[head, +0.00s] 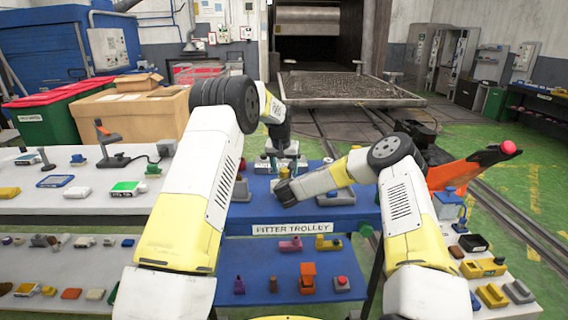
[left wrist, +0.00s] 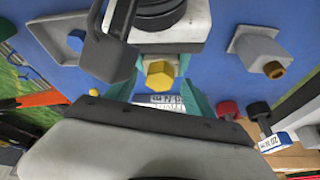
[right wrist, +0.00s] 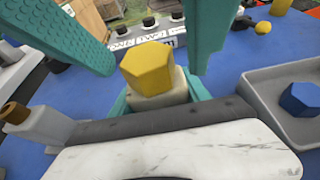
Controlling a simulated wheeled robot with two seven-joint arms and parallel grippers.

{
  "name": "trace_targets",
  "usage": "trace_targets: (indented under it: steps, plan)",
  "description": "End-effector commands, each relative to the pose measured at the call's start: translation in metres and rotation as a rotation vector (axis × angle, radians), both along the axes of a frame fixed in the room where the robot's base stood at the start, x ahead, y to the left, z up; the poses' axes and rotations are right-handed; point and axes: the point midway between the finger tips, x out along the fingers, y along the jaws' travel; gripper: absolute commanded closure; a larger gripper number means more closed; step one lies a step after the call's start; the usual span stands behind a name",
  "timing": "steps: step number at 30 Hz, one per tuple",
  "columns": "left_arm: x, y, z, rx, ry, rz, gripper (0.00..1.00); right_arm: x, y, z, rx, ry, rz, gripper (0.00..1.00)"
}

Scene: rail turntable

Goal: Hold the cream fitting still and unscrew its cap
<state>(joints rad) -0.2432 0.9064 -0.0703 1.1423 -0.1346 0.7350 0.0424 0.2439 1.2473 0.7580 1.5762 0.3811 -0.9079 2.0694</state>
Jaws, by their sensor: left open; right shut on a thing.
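The cream fitting (right wrist: 166,93) stands upright in the right wrist view with its yellow hexagonal cap (right wrist: 148,67) on top. My right gripper (right wrist: 160,100) is shut on the fitting's cream body, its teal fingers on either side below the cap. My left gripper (right wrist: 130,45) is open, with its two teal fingers spread on either side of the cap and apart from it. The cap also shows between the left fingers in the left wrist view (left wrist: 159,75), where the cream body is mostly hidden. In the head view, my left gripper (head: 283,160) points down over the blue trolley top.
A fitting with a brown cap (left wrist: 262,53) stands close by on the blue trolley top (head: 345,215). A blue cap (right wrist: 301,98) lies in a grey tray (right wrist: 258,88) at right in the right wrist view. A white side table (head: 65,200) holds several small items.

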Motion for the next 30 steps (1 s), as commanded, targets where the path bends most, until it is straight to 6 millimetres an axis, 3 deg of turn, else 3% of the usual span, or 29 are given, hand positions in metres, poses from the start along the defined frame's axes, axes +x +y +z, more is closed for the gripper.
trace_targets:
  steps: [9,18,19,20,24,30]
  plan:
    - [0.0009,-0.0003,-0.0025,0.000,0.000,0.000,0.38,0.0003,0.0001,0.0011,0.000,-0.002,0.000,1.00]
    - [0.0008,-0.0004,-0.0023,0.000,0.000,0.000,0.97,0.0004,0.0000,0.0010,0.000,-0.002,0.000,1.00]
    - [0.0008,-0.0003,-0.0023,0.000,0.000,0.000,1.00,0.0004,0.0000,0.0010,0.000,-0.002,0.000,1.00]
    - [0.0008,-0.0003,-0.0023,0.000,0.000,0.000,0.70,0.0004,0.0000,0.0010,0.000,-0.002,0.000,1.00]
    - [0.0007,-0.0002,-0.0023,0.000,0.000,0.000,0.97,0.0004,0.0000,0.0010,0.000,-0.002,0.000,1.00]
    - [0.0004,-0.0030,-0.0023,0.002,0.000,0.048,1.00,0.0004,-0.0001,0.0010,0.000,-0.002,0.000,1.00]
